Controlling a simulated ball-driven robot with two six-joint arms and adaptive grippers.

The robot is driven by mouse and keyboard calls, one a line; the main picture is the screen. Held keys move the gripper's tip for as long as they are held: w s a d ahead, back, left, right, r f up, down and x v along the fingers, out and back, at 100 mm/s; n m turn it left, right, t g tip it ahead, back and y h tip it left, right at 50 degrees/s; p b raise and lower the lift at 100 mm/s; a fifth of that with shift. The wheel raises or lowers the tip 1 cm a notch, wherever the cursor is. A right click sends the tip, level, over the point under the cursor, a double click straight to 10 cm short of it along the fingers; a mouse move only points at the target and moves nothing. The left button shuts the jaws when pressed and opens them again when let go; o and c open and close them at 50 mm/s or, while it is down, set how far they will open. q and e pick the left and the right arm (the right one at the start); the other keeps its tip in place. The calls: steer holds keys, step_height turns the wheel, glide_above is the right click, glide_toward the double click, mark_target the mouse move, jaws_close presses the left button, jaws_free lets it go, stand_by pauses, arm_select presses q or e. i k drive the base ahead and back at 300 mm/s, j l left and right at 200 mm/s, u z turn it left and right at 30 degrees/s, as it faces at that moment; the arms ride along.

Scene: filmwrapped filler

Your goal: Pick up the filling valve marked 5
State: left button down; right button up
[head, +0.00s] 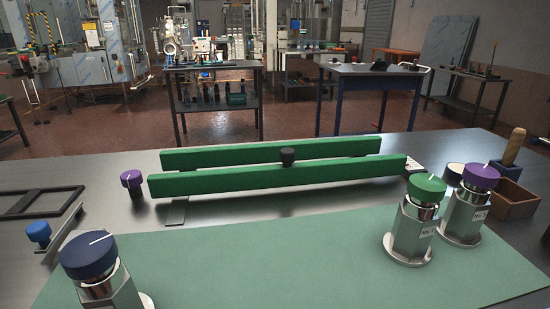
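Three metal filling valves with coloured, white-lined caps stand upright on the green mat (260,265). The dark-blue-capped valve (118,293) is at the front left, cut off by the bottom edge. The green-capped valve (409,232) and the purple-capped valve (463,217) stand close together at the right. No label shows on the dark-blue-capped one. I cannot tell which valve is marked 5. Neither of my grippers is in view.
Two long green rails (275,182) lie behind the mat, with a black knob (288,156) between them. A purple knob (132,180), a blue knob (39,233) and a dark frame (40,203) are at left. A brown box (512,203) is at right. The mat's middle is clear.

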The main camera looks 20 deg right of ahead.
mark_target(469, 207)
steer(key=z, duration=1.8)
steer(key=k+j+u, duration=0.65)
steer(key=j, duration=0.2)
